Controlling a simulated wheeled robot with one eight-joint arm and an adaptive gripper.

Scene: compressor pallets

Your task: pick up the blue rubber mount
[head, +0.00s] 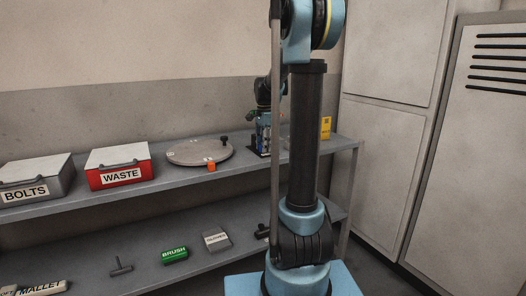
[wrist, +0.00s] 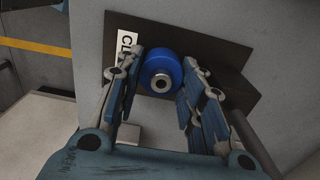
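The blue rubber mount (wrist: 160,70) is a short blue cylinder with a metal centre, seen in the wrist view near the top middle. My gripper (wrist: 160,98) is open, with one finger to the left and one to the right of the mount. The mount lies between and just beyond the fingertips. I cannot tell whether either finger touches it. In the head view I cannot make out the mount, and my arm hides part of the scene.
The mount sits on a dark patch (wrist: 225,60) with a partly hidden white label (wrist: 127,45). A yellow line (wrist: 35,46) runs at upper left.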

